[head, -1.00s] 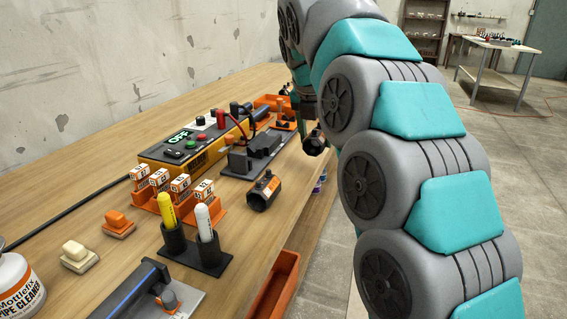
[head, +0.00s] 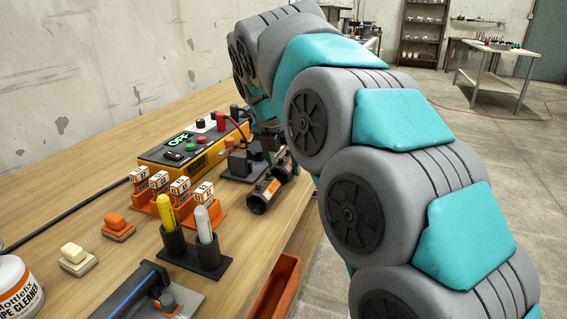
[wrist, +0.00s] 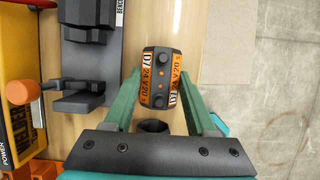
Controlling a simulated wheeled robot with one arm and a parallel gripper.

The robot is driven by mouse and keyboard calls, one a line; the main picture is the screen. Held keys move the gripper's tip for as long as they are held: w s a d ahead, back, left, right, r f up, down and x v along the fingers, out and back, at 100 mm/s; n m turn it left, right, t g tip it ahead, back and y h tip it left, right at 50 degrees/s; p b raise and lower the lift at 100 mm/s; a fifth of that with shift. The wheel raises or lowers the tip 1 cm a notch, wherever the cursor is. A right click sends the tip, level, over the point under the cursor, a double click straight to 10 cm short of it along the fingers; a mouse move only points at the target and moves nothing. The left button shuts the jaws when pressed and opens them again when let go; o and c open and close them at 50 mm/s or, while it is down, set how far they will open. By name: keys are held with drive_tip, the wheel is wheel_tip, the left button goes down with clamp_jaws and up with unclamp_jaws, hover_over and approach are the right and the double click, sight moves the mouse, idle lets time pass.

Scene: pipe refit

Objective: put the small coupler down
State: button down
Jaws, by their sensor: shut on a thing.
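My gripper (wrist: 160,92) is shut on the small coupler (wrist: 160,66), a dark body with orange and white labels reading "D7 24 V 20 s". The green fingers press on its two sides. In the head view the held coupler (head: 283,168) is by the right edge of the wooden bench (head: 120,190), partly behind my arm. I cannot tell whether it touches the bench top. A second dark coupler with an orange label (head: 263,196) lies on the bench just nearer than it. A dark round end (wrist: 153,126) shows below the fingers in the wrist view.
A grey fixture (wrist: 88,55) stands left of the held coupler. The yellow power unit (head: 185,150) is farther left. A pen holder (head: 196,252) and orange-based labelled blocks (head: 180,190) stand nearer. An orange bin (head: 275,285) is below the bench edge.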

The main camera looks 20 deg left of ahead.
drive_tip(key=shift+c, duration=1)
unclamp_jaws()
drive_tip(key=shift+f, duration=0.1)
drive_tip(key=p+v, duration=0.1)
drive_tip(key=v, duration=1.1)
